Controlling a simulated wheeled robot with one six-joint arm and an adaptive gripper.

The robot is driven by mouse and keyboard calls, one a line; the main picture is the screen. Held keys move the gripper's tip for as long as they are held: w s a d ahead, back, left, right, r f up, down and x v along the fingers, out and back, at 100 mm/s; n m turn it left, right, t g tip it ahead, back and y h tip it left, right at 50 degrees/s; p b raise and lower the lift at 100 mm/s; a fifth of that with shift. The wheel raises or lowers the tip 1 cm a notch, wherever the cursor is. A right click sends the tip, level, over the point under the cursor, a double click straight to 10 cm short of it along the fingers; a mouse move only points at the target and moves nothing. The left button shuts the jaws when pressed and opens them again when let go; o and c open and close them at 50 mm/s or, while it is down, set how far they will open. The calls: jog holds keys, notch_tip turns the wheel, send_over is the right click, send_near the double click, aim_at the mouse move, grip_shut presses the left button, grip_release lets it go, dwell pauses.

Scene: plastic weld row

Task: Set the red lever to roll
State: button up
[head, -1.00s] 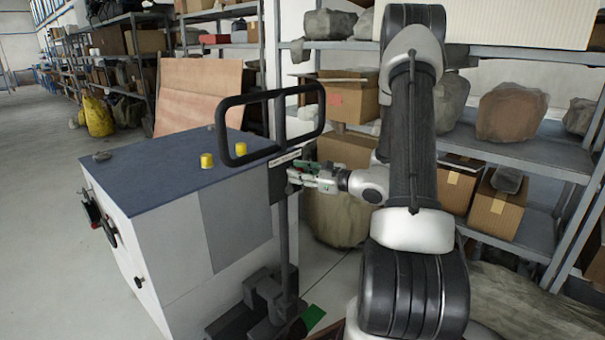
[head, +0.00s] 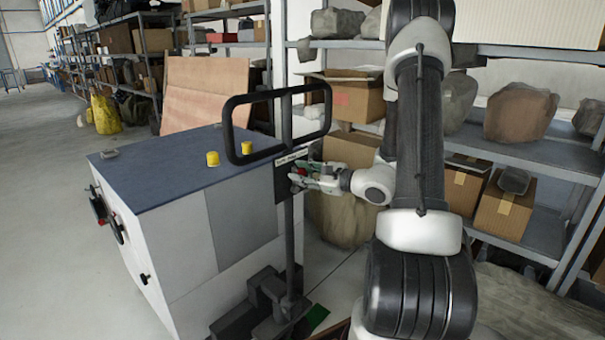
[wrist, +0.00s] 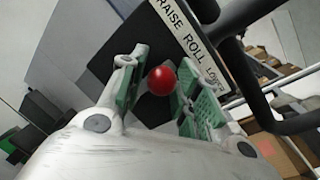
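The red lever shows as a round red ball knob (wrist: 161,80) in the wrist view, in front of a dark plate (wrist: 120,45). In the head view my gripper (head: 298,176) is at the plate on the upright post. The lever's stem is hidden.
A black loop handle (head: 228,125) rises above the plate. A grey-white cabinet (head: 180,260) with a blue top and two yellow caps (head: 212,159) stands left. Shelves with boxes (head: 503,207) and rocks stand behind and right. Open floor lies at the far left.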

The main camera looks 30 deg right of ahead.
jog(key=shift+o, duration=0.8)
jog(key=shift+s+d+r, duration=0.1)
jog(key=shift+d, duration=0.05)
jog(key=v, duration=1.1)
jog(key=shift+s, duration=0.35)
jog(key=shift+d, duration=0.1)
